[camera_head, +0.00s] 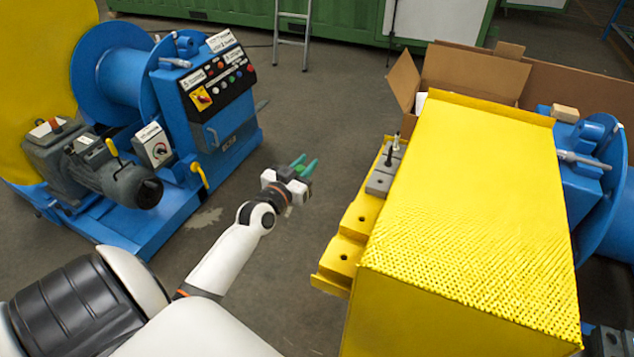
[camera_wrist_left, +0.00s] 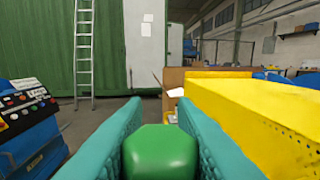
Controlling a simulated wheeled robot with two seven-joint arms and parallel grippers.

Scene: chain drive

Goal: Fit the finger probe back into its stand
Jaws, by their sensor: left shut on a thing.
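My left gripper (camera_head: 306,166), with teal fingers, is shut on a green, round-ended thing, which I take to be the finger probe (camera_wrist_left: 160,152). The probe sits between both fingers in the left wrist view; its far end is hidden. The gripper is in the air over open floor, left of the yellow housing and apart from it. A grey block (camera_head: 379,183) on the yellow ledge looks like the stand; small dark and metal upright pins (camera_head: 389,155) show at its far end. My right gripper is not in view.
The big yellow housing (camera_head: 470,190) stands right of my arm, with a stepped yellow ledge (camera_head: 340,262) along its left side. A blue winch with a control panel (camera_head: 215,80) stands at left. Cardboard boxes (camera_head: 470,75) lie behind the housing. The floor between is clear.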

